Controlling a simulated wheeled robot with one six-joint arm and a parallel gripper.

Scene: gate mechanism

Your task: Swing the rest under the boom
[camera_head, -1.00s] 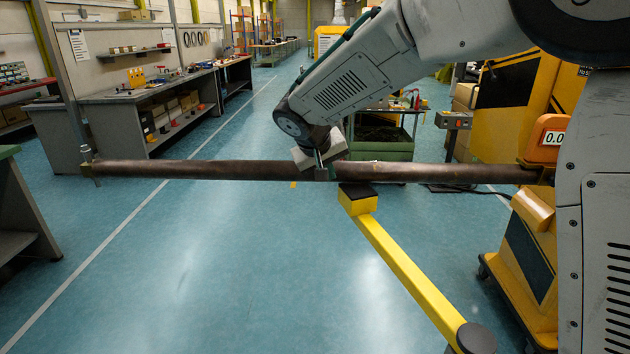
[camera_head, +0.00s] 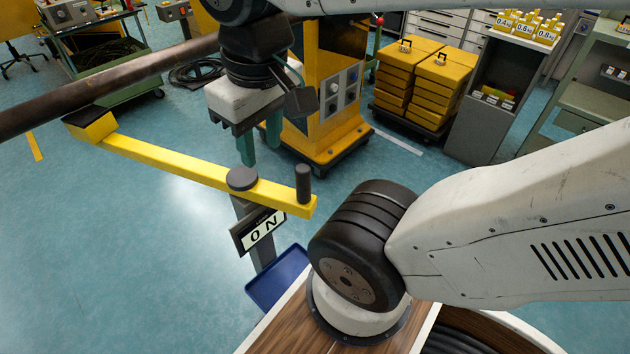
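The boom (camera_head: 120,78) is a dark brown pipe crossing the upper left. The rest is a yellow swinging bar (camera_head: 165,157) on a grey post (camera_head: 250,218). Its black-topped pad (camera_head: 90,124) shows right at the boom's lower edge; I cannot tell whether they touch. A dark upright peg (camera_head: 303,184) stands at the bar's other end, right of the round pivot cap (camera_head: 242,179). My gripper (camera_head: 259,146) points down with two teal fingers apart, open and empty. It appears behind the bar near the pivot, clear of the boom and peg.
A sign reading "ON" (camera_head: 262,231) hangs on the post, with a blue tray (camera_head: 278,279) below. The yellow gate cabinet (camera_head: 322,95) stands close behind my gripper. Stacked yellow cases (camera_head: 410,85) are farther right. Floor at the lower left is clear.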

